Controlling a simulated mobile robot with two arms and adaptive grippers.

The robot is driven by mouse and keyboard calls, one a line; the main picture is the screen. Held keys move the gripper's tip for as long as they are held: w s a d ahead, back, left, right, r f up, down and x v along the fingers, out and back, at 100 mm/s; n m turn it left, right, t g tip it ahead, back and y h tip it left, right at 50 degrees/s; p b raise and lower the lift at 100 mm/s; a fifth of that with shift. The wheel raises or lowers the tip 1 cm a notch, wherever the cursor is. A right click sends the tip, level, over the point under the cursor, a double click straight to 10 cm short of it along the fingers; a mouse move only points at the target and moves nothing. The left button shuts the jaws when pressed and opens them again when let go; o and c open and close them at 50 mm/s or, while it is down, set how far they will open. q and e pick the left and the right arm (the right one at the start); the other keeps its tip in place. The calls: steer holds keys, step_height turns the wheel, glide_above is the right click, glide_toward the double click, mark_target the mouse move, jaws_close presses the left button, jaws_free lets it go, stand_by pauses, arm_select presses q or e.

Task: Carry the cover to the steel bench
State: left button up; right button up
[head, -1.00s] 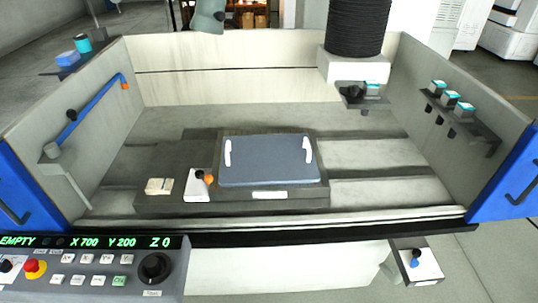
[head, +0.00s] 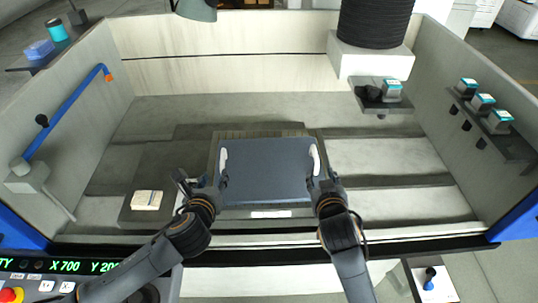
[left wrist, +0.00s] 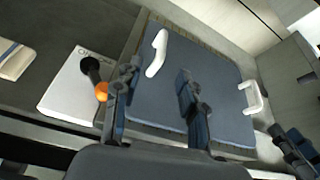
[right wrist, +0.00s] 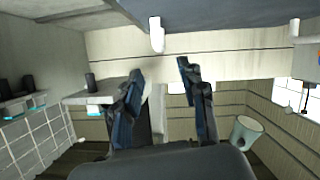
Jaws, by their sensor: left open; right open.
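The cover (head: 268,170) is a dark blue-grey plate with two white handles, lying flat in the machine's basin. My left gripper (head: 205,182) is open at its left handle (head: 223,160). In the left wrist view the left handle (left wrist: 157,52) shows just beyond and between the open fingers (left wrist: 158,78), not clasped. My right gripper (head: 323,180) is open close to the right handle (head: 315,160). In the right wrist view a white handle (right wrist: 156,35) shows beyond the open fingers (right wrist: 160,75). I cannot make out a steel bench.
The basin's walls and front rim surround the cover. A beige block (head: 147,200) lies to its left; a white plate with an orange-tipped knob (left wrist: 85,85) is beside it. A black bellows column (head: 375,22) and small holder (head: 380,95) stand behind right. A shelf (head: 493,128) lines the right wall.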

mark_target(222, 158)
arm_select(q)
steer(key=x, duration=1.2)
steer(key=shift+w+d+r, duration=0.1)
steer(key=shift+d+r, duration=0.05)
arm_select(e)
steer(key=x, duration=1.2)
steer(key=shift+d+r, duration=0.1)
steer(key=shift+d, duration=0.05)
arm_select(q)
jaws_close()
arm_select(e)
jaws_close()
arm_select(q)
steer(key=shift+w+r, duration=0.1)
steer(key=shift+r, duration=0.1)
arm_select(e)
steer(key=shift+w+r, duration=0.15)
steer(key=shift+r, duration=0.1)
